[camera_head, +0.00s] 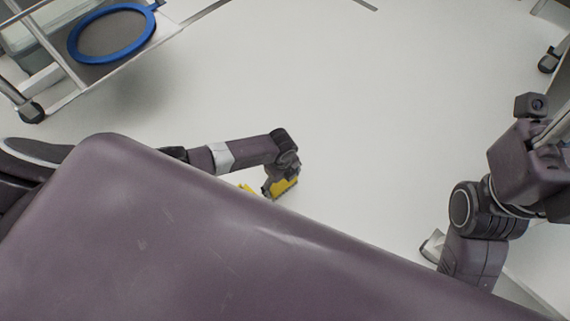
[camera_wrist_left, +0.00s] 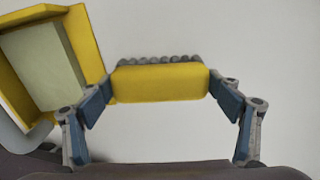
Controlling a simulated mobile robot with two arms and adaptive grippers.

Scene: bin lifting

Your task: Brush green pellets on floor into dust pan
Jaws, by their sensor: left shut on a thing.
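My left gripper (camera_head: 270,183) is low over the floor in the head view. It is shut on a yellow brush (camera_head: 286,186). In the left wrist view, the fingers of the left gripper (camera_wrist_left: 160,80) clamp both ends of the brush (camera_wrist_left: 160,90), with grey bristles along its far edge. A yellow dust pan (camera_wrist_left: 87,38) with a pale inside is at the upper left there, beside the brush. In the head view only a yellow sliver (camera_head: 246,187), probably the pan, shows past my body. I make out no green pellets. My right gripper's fingers do not show.
A metal cart (camera_head: 60,95) with a blue-rimmed round item (camera_head: 112,33) stands at the upper left. A caster (camera_head: 549,60) of other furniture is at the upper right. The white floor (camera_head: 330,90) between them is clear. My right arm is at the right.

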